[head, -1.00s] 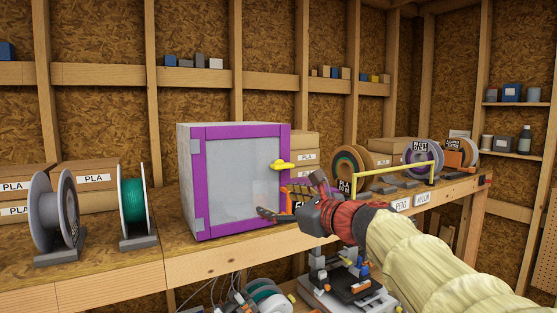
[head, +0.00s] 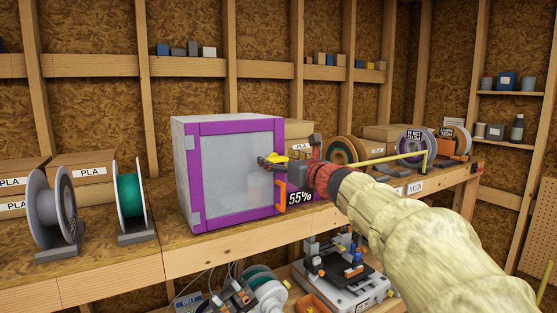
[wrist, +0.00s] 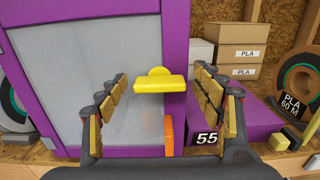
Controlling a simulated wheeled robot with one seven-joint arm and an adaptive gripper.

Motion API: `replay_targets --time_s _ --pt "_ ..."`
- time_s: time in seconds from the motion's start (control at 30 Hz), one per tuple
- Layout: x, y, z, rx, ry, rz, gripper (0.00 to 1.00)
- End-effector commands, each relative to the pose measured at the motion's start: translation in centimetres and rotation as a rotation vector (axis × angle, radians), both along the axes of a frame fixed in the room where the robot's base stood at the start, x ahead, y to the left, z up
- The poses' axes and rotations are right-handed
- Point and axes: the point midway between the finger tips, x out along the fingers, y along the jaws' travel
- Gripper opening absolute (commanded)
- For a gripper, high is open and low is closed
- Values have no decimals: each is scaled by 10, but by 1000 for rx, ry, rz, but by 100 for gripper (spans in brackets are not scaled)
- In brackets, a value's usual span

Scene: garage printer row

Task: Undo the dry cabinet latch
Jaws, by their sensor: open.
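The dry cabinet (head: 196,175) is a white box with a purple-framed, see-through door, standing shut on the bench. Its yellow latch (wrist: 160,84) lies level across the right side of the door frame, with a rounded hump on top. In the head view the latch (head: 279,157) is partly hidden by my gripper. My gripper (head: 272,161) is open at latch height. In the wrist view its two fingers (wrist: 160,80) stand either side of the latch, apart from it. An orange door handle (wrist: 168,135) is upright below the latch.
A humidity display reading 55 (wrist: 206,138) is right of the door, near my right finger. Spools (head: 342,151) and a yellow rail (head: 395,157) stand farther right. A green spool (head: 131,193) stands left of the cabinet. A printer (head: 345,270) is below.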

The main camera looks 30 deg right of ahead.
Motion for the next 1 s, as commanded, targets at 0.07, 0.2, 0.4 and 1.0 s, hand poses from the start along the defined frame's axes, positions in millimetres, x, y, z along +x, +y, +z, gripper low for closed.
replay_targets --time_s 0.07,0.2,0.4,1.0 --pt "0 0 0 0 0 0 67" --pt "0 0 0 0 0 0 67" --pt "0 0 0 0 0 0 55" --pt "0 0 0 0 0 0 23"
